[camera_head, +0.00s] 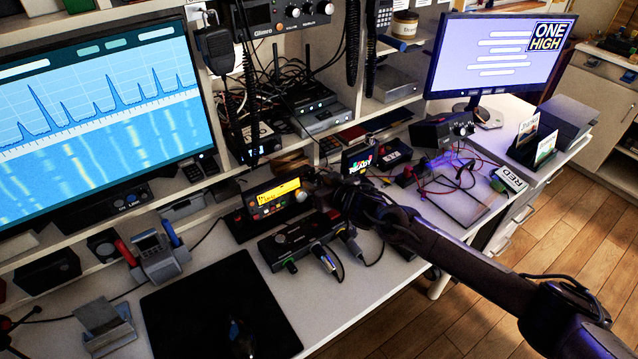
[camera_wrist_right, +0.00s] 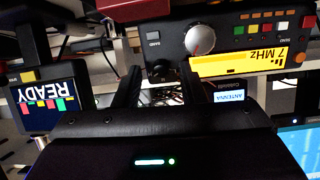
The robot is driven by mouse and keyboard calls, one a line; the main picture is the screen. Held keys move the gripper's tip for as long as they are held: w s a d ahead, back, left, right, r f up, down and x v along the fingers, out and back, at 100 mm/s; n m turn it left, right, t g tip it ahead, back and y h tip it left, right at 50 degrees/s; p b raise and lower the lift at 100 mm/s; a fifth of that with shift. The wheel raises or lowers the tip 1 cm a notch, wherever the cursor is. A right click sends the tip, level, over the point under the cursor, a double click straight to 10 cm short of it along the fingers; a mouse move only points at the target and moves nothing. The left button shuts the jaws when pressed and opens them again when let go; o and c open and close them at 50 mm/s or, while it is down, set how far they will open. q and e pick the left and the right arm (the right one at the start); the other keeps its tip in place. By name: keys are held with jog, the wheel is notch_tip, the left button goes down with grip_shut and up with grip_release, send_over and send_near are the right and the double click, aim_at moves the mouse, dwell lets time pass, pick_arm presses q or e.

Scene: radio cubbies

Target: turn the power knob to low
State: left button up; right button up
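My right gripper (camera_head: 328,190) reaches in from the lower right to the desk radio with a yellow display (camera_head: 279,192). In the right wrist view the two fingers of my right gripper (camera_wrist_right: 160,70) stand apart with nothing between them. That view shows the radio's dark front (camera_wrist_right: 240,22) upside down, with a yellow "7 MHz" display (camera_wrist_right: 238,62). A round grey knob (camera_wrist_right: 200,40) with a red mark is just beyond the fingertip on the right, apparently not gripped. I cannot read a power label on it.
A black box with knobs and plugged cables (camera_head: 300,238) sits in front of the radio. A small "READY" screen (camera_wrist_right: 45,103) is left in the wrist view. The right monitor (camera_head: 500,55) reads "ONE HIGH". A black mat (camera_head: 205,310) lies at the front.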

jog(key=shift+c, duration=0.5)
grip_shut()
jog(key=shift+f+n, duration=0.1)
jog(key=shift+n, duration=0.2)
jog(key=shift+n+b, duration=0.55)
jog(key=shift+n, duration=0.65)
jog(key=shift+a+n+t+h+b, duration=0.1)
jog(key=shift+n+t+h+b, duration=0.4)
jog(key=shift+n, duration=1.1)
jog(key=shift+o, duration=0.5)
grip_release()
